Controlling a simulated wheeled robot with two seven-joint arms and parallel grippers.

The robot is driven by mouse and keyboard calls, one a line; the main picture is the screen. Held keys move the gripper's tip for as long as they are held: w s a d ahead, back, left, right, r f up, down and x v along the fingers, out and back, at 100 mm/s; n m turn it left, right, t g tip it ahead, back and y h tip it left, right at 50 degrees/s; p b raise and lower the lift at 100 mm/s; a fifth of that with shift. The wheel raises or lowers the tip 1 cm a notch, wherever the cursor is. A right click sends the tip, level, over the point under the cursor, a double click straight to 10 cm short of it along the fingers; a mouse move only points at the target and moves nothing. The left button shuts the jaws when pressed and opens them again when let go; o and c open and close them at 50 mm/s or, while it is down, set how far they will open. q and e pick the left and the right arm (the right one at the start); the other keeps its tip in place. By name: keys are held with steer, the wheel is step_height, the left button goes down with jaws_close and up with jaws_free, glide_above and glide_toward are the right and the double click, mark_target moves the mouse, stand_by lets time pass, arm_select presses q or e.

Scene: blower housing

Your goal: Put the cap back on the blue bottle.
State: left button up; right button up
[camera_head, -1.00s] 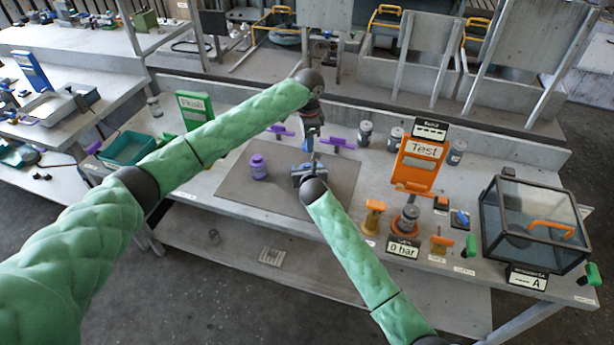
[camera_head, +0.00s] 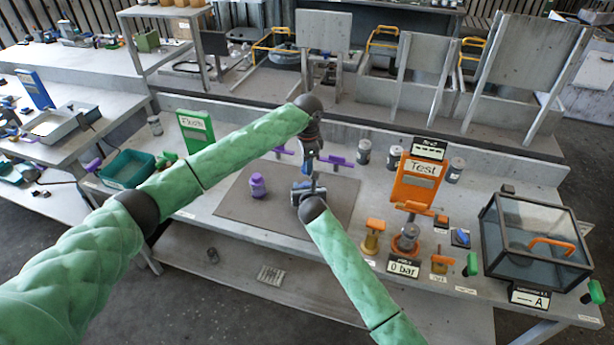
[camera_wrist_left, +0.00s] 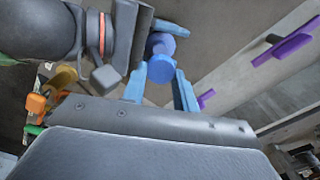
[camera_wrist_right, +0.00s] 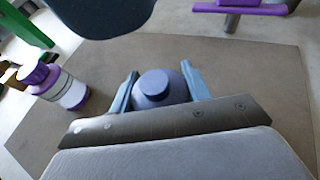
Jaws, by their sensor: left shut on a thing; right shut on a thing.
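The blue bottle (camera_wrist_right: 166,98) stands between the fingers of my right gripper (camera_wrist_right: 160,88), which is shut on it; its round shoulder and narrow top face the camera. In the left wrist view, the blue bottle (camera_wrist_left: 158,43) shows behind a blue round cap (camera_wrist_left: 162,68). My left gripper (camera_wrist_left: 161,85) is shut on this cap and holds it near the bottle's top; I cannot tell whether they touch. In the head view, my left gripper (camera_head: 309,172) is just above my right gripper (camera_head: 304,190), and the arms hide most of the bottle and cap.
A purple-and-white bottle (camera_head: 257,186) stands left of my grippers on the grey mat (camera_head: 235,205). Purple-handled fixtures (camera_head: 337,160) are behind. An orange test stand (camera_head: 418,182) and a glass box (camera_head: 530,240) stand right; a teal tray (camera_head: 127,170) is left.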

mark_target(308, 183)
arm_select(q)
steer(key=shift+f, duration=1.7)
